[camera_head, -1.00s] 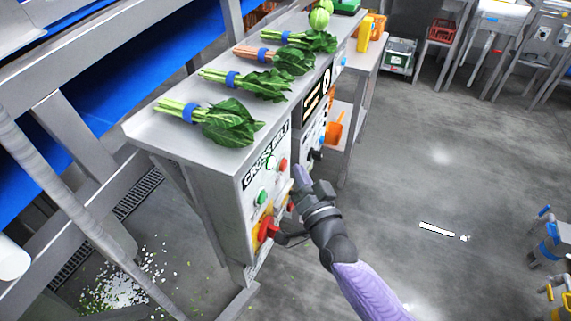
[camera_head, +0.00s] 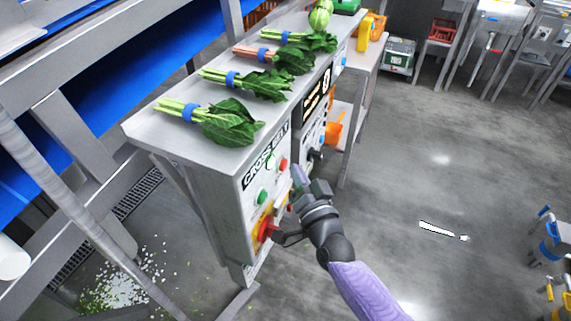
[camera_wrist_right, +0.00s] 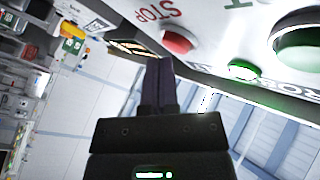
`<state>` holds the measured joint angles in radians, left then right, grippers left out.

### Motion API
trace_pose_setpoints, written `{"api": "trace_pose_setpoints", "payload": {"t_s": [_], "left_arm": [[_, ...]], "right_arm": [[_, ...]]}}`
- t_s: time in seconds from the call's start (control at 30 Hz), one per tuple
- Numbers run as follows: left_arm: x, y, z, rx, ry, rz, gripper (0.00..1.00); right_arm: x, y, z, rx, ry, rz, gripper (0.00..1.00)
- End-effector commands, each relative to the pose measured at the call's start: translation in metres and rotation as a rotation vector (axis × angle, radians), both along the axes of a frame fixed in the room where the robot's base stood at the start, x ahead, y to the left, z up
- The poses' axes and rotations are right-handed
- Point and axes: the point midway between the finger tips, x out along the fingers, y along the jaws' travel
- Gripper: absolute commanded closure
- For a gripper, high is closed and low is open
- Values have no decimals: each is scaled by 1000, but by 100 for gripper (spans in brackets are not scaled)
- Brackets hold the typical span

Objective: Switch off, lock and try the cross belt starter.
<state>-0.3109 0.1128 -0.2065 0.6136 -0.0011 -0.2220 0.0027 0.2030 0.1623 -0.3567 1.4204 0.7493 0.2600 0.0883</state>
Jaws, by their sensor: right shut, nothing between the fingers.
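The cross belt starter (camera_head: 244,212) is a grey panel with a "CROSS BELT" label (camera_head: 265,158) on the front of the steel cabinet. It carries a green button (camera_head: 262,196), a red button (camera_head: 283,165), a white-green lamp (camera_head: 270,162) and a red rotary switch handle (camera_head: 262,230) on a yellow plate. My right gripper (camera_head: 298,178) is shut and empty, in front of the panel's right side. In the right wrist view its closed fingers (camera_wrist_right: 158,85) are near the red stop button (camera_wrist_right: 178,40), with the green button (camera_wrist_right: 296,45) at right. No lock is clearly visible. My left gripper is out of view.
Several bunches of leafy greens (camera_head: 226,121) lie on the cabinet top (camera_head: 165,135). A second panel (camera_head: 312,130) stands just beyond, then a side table with an orange scoop (camera_head: 334,130). Grey floor (camera_head: 420,180) is open at right. A blue belt (camera_head: 120,75) runs at left.

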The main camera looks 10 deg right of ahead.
Motion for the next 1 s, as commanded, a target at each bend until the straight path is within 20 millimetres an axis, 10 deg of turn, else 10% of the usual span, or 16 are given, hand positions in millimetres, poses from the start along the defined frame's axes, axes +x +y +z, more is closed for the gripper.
{"api": "trace_pose_setpoints", "payload": {"t_s": [1.0], "left_arm": [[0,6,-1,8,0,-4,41]], "right_arm": [[6,8,0,0,0,0,100]]}}
